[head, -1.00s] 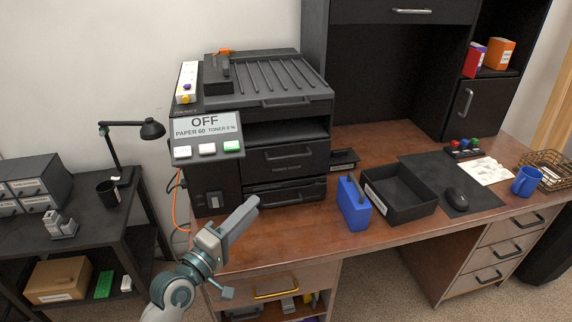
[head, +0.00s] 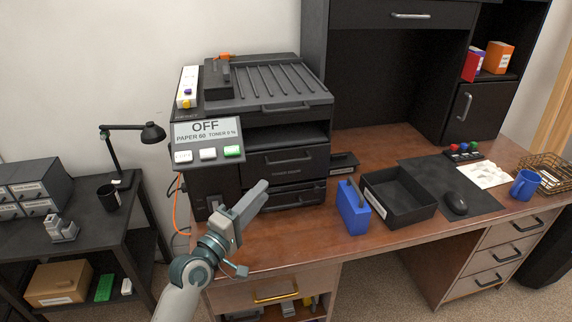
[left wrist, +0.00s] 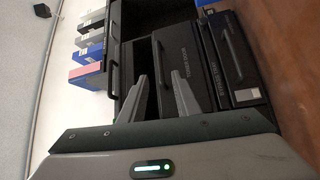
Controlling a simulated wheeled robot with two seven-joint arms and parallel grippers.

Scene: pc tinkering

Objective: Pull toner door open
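The black printer (head: 220,165) stands on the left end of the wooden desk, with a display reading OFF, paper 60, toner 0 %. Its toner door (head: 287,168) is the labelled front panel with a bar handle, and looks closed. The toner door also shows in the left wrist view (left wrist: 183,73), ahead of the fingers. My left gripper (head: 256,198) is in front of the printer's lower front. In the left wrist view its two fingers (left wrist: 160,98) are apart with nothing between them. I cannot tell whether they touch the printer. My right gripper is not in view.
A blue toner-like container (head: 352,207) and a black open tray (head: 399,212) stand on the desk right of the printer. A mouse (head: 456,203) and blue mug (head: 524,185) are further right. A lower printer drawer (head: 300,194) sits below the toner door.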

